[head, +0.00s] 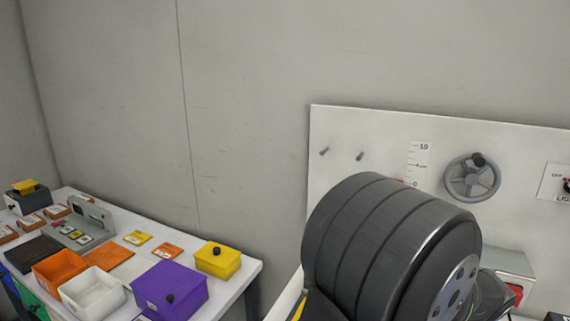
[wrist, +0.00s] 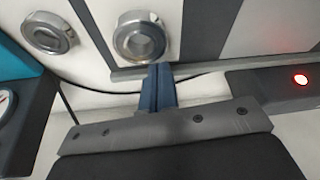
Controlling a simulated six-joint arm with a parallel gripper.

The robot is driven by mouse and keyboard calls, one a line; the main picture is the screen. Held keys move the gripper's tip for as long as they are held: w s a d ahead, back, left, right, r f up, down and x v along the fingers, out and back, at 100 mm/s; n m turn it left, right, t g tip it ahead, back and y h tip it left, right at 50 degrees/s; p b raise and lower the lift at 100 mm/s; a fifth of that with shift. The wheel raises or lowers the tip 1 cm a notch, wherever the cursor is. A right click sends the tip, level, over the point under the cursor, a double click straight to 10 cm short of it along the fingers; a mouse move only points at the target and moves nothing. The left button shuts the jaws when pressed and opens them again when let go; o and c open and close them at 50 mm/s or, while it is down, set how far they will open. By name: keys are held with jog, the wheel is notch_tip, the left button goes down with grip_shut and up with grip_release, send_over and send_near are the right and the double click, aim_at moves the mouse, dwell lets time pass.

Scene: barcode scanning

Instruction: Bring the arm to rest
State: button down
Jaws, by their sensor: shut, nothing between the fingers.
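My gripper (wrist: 161,68) shows in the wrist view as two narrow blue-grey fingers pressed together, with nothing between them. Its tips are close in the picture to a round metal ring (wrist: 141,38) on a panel; I cannot tell whether they touch it. In the head view a large dark rounded part of my own arm fills the lower middle and right. It hides part of the wall panel, and I cannot make out the fingers there.
A white table (head: 232,283) at left holds an orange bin (head: 60,268), white bin (head: 98,294), purple box (head: 168,286) and yellow box (head: 217,260). A wall panel (head: 375,122) carries a handwheel (head: 472,177). A red light (wrist: 300,79) glows on a dark housing.

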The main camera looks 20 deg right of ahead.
jog(key=w+d, duration=0.1)
jog(key=w, duration=0.1)
jog(key=w+d, duration=0.1)
jog(key=w, duration=0.1)
jog(key=w+d, duration=0.1)
jog(key=d, duration=0.1)
jog(key=shift+w, duration=0.4)
jog(key=v, duration=1)
jog(key=w+a+f+n+g, duration=0.1)
jog(key=a+n+g, duration=0.4)
jog(key=a+n, duration=0.5)
jog(key=shift+w+f+n, duration=0.25)
jog(key=shift+f+n, duration=0.4)
jog(key=shift+n, duration=2.35)
